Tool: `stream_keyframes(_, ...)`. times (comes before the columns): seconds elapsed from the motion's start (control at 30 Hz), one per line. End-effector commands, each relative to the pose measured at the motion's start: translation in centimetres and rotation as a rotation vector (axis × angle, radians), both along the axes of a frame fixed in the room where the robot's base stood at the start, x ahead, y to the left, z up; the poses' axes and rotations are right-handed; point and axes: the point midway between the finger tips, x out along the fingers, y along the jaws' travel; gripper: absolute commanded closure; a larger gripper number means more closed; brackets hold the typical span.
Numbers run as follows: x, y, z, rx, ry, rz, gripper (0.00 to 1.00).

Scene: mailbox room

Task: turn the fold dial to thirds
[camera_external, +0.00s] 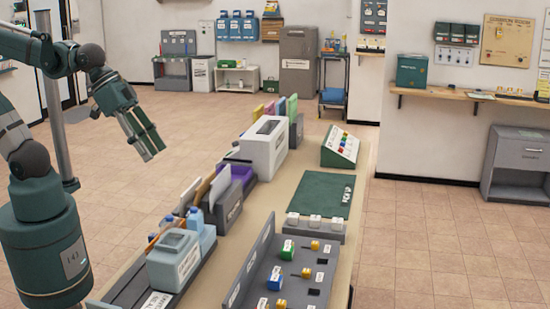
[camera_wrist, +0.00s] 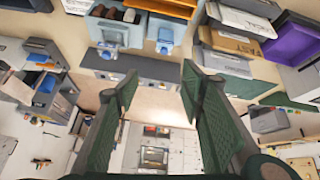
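My green gripper (camera_external: 153,153) hangs in the air at the upper left, left of the long table and apart from everything on it. In the wrist view its two fingers (camera_wrist: 160,85) stand apart with nothing between them, so it is open and empty. I cannot pick out a fold dial or its markings in either view. A white and grey machine (camera_external: 264,150) stands on the table, and a sloped green panel with coloured buttons (camera_external: 340,146) is to its right. Neither shows a readable thirds setting.
The table (camera_external: 284,200) holds a green mat (camera_external: 318,194), a grey tray with coloured blocks (camera_external: 262,287), file holders (camera_external: 226,197) and a blue-grey box (camera_external: 174,260). A wall shelf (camera_external: 460,94) and grey cabinet (camera_external: 516,165) are at right. Open tiled floor (camera_external: 130,195) lies left of the table.

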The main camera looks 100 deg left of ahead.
Motion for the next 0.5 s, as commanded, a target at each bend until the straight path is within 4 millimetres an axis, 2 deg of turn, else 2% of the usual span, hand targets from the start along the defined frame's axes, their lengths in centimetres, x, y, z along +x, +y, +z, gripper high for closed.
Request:
stream_keyframes(0.1,1.7,1.9,1.0,-0.035,0.018,0.065,0.61)
stream_keyframes(0.5,6.6,8.7,3.0,-0.152,0.066,0.269,0.61)
